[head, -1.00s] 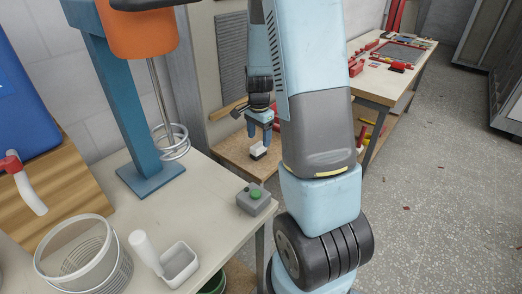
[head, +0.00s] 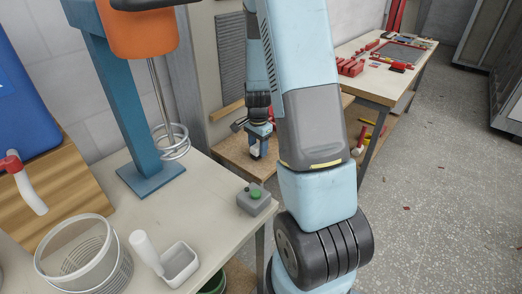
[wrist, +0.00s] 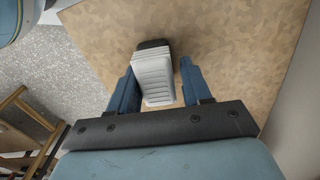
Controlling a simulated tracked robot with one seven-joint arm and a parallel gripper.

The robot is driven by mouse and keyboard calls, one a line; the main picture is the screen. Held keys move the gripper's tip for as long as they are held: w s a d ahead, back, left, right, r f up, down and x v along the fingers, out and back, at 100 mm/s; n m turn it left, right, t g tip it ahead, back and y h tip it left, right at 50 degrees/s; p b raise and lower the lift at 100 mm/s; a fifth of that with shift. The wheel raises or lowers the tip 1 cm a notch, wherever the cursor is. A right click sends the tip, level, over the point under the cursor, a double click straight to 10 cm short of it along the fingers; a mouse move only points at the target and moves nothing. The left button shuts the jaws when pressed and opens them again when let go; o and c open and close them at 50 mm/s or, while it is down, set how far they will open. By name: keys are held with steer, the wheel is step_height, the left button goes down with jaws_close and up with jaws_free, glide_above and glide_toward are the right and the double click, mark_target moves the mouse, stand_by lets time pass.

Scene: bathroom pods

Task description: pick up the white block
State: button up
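The white block (wrist: 153,80) has a ribbed face and a dark part at its far end in the wrist view. In the head view the block (head: 254,153) shows small and partly covered at the low brown wooden surface. My gripper (wrist: 158,65) has its two blue fingers apart, one on each side of the block. A gap shows between the block and the right finger; the left finger is very close to the block, and I cannot tell if they touch.
The wooden surface (wrist: 225,35) around the block looks clear. A workbench (head: 375,88) with red parts stands behind.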

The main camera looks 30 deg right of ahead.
steer(key=c, duration=0.7)
steer(key=shift+r, duration=0.1)
